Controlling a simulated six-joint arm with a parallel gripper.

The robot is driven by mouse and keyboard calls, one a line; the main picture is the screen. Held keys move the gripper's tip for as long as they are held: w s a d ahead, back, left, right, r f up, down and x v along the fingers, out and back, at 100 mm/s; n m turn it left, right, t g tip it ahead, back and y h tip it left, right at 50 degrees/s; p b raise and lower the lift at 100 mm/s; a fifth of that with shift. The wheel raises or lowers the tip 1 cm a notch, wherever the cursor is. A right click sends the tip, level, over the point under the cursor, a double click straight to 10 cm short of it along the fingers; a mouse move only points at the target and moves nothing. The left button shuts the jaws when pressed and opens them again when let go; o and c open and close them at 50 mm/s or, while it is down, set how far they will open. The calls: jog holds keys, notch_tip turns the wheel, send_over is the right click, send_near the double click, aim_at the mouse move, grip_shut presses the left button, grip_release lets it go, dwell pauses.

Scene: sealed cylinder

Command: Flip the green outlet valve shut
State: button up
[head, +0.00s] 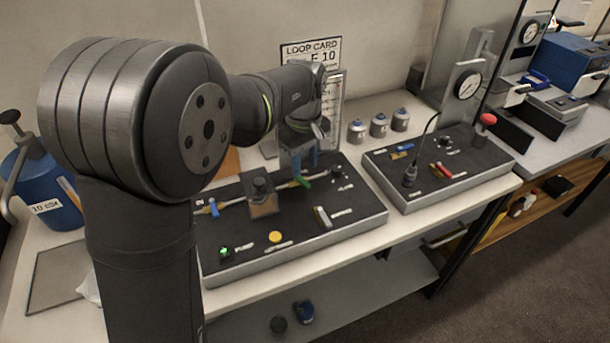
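The green outlet valve handle (304,181) sits on the dark panel (350,208), on a pipe line right of a block with a round knob. It shows as a short green bar lying at a slant. My gripper (304,168) points down just above and behind the handle. Its two blue fingers show a gap between them, with nothing seen held. I cannot tell whether a fingertip touches the handle. Part of the pipe behind the fingers is hidden.
The knob block (263,206) stands close left of the valve. A blue valve handle (213,208), a yellow button (275,237) and a pale toggle (322,216) are on the same panel. A second panel (436,190) with a gauge stands to the right.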

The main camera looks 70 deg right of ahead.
aim_at(305, 182)
notch_tip(305, 182, down, 5)
jog(key=shift+r, duration=0.1)
dwell(0.3)
grip_shut()
